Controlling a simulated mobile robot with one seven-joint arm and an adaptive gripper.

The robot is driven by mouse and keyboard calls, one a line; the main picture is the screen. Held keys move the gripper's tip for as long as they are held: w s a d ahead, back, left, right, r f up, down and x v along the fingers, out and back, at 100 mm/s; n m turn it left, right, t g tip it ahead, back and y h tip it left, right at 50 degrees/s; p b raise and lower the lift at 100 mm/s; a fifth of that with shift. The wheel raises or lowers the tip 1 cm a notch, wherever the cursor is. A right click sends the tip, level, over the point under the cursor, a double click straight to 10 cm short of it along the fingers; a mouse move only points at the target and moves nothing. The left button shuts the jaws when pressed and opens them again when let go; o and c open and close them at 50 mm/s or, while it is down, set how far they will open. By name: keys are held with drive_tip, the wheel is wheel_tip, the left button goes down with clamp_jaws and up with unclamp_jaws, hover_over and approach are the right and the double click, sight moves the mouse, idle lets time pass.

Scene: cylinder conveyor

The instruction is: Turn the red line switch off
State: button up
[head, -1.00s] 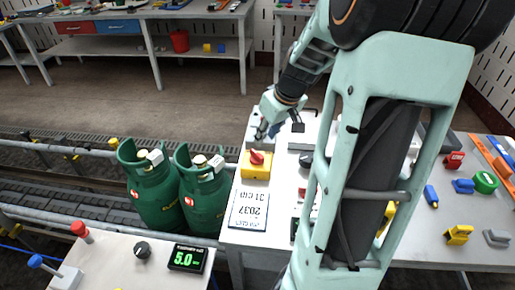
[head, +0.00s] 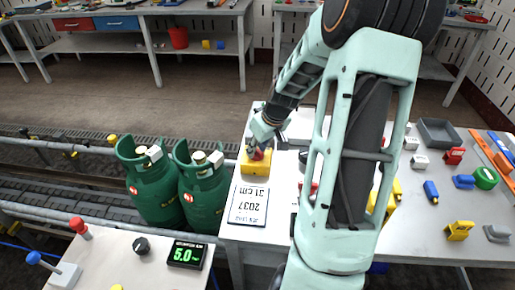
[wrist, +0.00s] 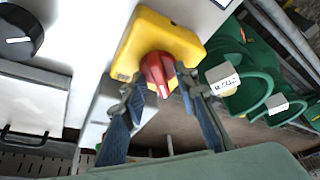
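The red line switch is a red rotary knob (wrist: 158,72) with a white mark on a yellow box (wrist: 178,38). In the head view the yellow box (head: 255,166) stands near the left edge of the white table, with the red knob (head: 262,154) partly hidden by my gripper (head: 262,146). In the wrist view my gripper (wrist: 160,84) is open, with one fingertip on each side of the knob. A gap shows on the left side; I cannot tell whether the right fingertip touches the knob.
Two green gas cylinders (head: 152,190) stand on the conveyor left of the table. Several small coloured objects lie on the table's right side.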

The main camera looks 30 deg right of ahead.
drive_tip(key=shift+c, duration=0.6)
clamp_jaws()
drive_tip(key=shift+m+b, duration=0.4)
drive_tip(key=shift+m, duration=0.1)
drive_tip(key=shift+a+f+m+h+b, duration=0.15)
drive_tip(key=shift+m+h+b, duration=0.35)
drive_tip(key=shift+m, duration=0.4)
drive_tip(key=m+h, duration=0.1)
drive_tip(key=m, duration=0.3)
drive_tip(key=shift+w+a+r+h+b, duration=0.1)
drive_tip(key=shift+a+r+h+b, duration=0.1)
drive_tip(key=shift+h+b, duration=0.2)
drive_tip(key=m+g+p, duration=0.1)
drive_tip(key=m, duration=0.2)
drive_tip(key=m+h, duration=0.1)
drive_tip(key=m, duration=0.2)
drive_tip(key=shift+w+g+h+p, duration=0.1)
drive_tip(key=shift+g+h+p, duration=0.2)
drive_tip(key=shift+g+p, duration=0.1)
drive_tip(key=m+g+p, duration=0.1)
drive_tip(key=m, duration=0.4)
drive_tip(key=shift+w+g+h+p, duration=0.1)
drive_tip(key=shift+g+h+p, duration=0.3)
